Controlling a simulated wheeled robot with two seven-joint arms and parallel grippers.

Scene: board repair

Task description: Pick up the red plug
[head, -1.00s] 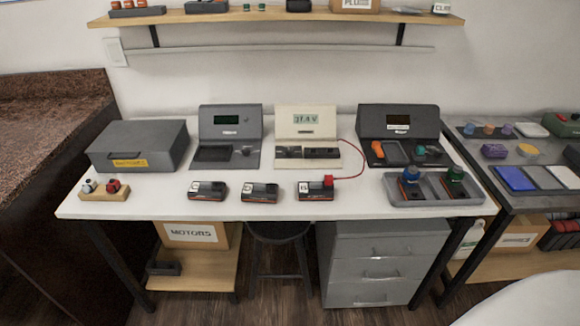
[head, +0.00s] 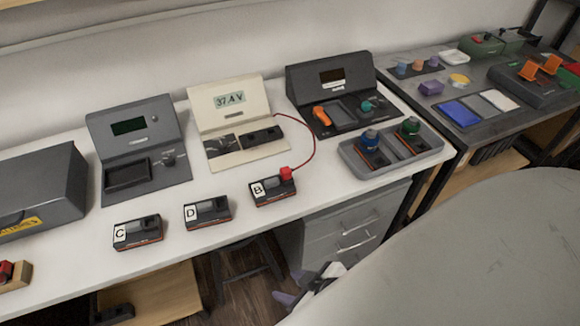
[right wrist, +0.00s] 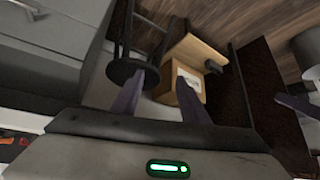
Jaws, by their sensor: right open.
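The red plug (head: 286,173) sits on the back right corner of the battery pack marked B (head: 272,190), on the white bench. A thin red wire runs from it to the cream meter (head: 236,110), which reads about 37.4 V. My right gripper (head: 309,288) is low at the front of the bench, by the grey drawers, well below and apart from the plug. In the right wrist view its two purple fingers (right wrist: 161,80) are spread with nothing between them; the plug is not seen there. A purple piece at that view's right edge may be my left gripper; its state is unclear.
Packs C (head: 137,233) and D (head: 207,212) lie left of B. A grey tray (head: 350,158) with blue-topped and green-topped items stands at right. The drawers (head: 350,225) and a dark stool (right wrist: 133,72) are below the bench. Bare bench lies around pack B.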

